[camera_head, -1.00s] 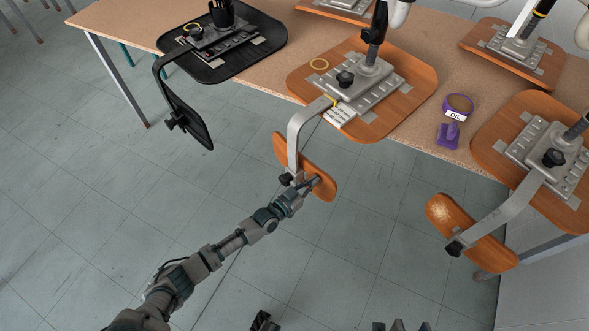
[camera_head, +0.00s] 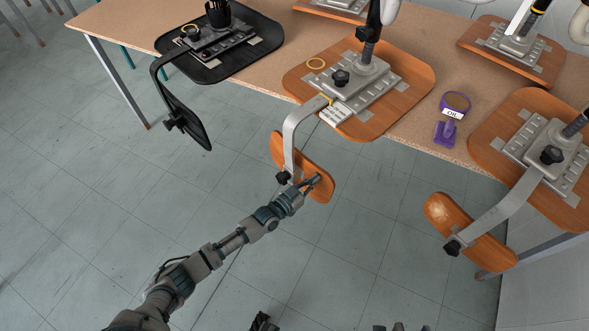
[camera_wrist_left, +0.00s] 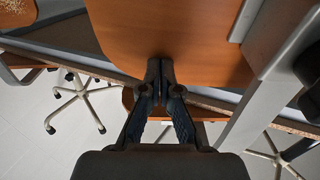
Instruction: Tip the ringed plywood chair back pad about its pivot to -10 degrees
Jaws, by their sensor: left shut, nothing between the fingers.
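The bracket (camera_wrist_left: 268,85) is on the right there.
A black chair (camera_head: 180,110) is at the left and another plywood chair (camera_head: 470,235) at the right, both with hanging back pads. Open floor lies in front.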

